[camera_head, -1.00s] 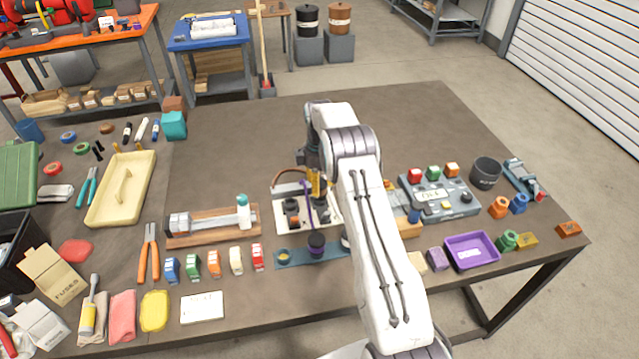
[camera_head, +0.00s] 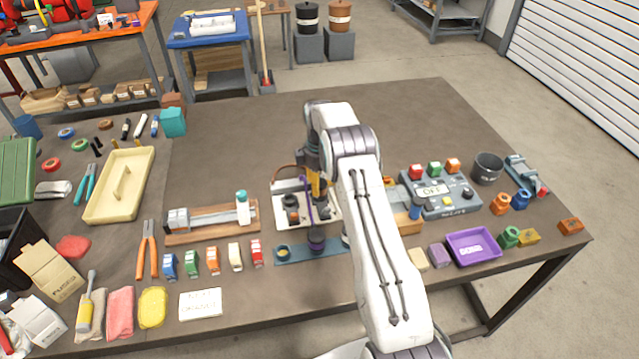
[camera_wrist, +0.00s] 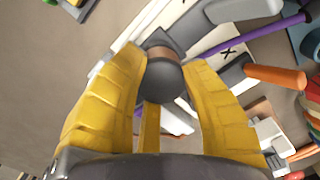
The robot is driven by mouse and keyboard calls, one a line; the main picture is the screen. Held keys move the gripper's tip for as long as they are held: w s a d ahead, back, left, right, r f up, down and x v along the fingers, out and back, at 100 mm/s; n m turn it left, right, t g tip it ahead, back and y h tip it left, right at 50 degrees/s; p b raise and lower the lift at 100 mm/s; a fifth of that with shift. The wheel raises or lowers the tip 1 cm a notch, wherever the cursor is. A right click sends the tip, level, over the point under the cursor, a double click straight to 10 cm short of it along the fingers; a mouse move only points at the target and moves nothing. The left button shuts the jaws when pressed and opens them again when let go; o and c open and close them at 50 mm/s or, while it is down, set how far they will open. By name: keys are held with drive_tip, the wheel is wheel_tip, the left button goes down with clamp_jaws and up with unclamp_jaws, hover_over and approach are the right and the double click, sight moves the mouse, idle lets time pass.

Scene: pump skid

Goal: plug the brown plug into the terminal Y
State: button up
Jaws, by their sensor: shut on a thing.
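My gripper (camera_wrist: 165,85) has its yellow fingers closed around a dark grey plug with a brown band, the brown plug (camera_wrist: 164,78). In the head view my gripper (camera_head: 318,190) is over the white terminal plate (camera_head: 283,217), partly hidden by my arm. A brown cable (camera_head: 287,168) arches behind the plate's left part. In the wrist view the plug's far end is over or against a pale block on the plate; I cannot tell whether it is seated. A mark like an X (camera_wrist: 229,51) shows right of the plug. I cannot make out a Y label, so terminal Y is not identified.
A purple cable (camera_wrist: 255,36) runs right of the plug. A blue strip (camera_head: 295,254) with a dark purple-banded piece (camera_head: 316,240) lies in front of the plate. A wooden fixture (camera_head: 210,230) stands left; a grey control box (camera_head: 440,195) stands right. The table behind is clear.

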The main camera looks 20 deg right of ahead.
drive_tip(key=shift+f, duration=0.2)
drive_tip(key=o, duration=1.2)
drive_tip(key=shift+o, duration=0.2)
drive_tip(key=shift+r, duration=0.1)
wheel_tip(320, 180, up, 11)
drive_tip(key=shift+w+f, duration=0.1)
drive_tip(key=shift+w, duration=0.05)
drive_tip(key=shift+r, duration=0.55)
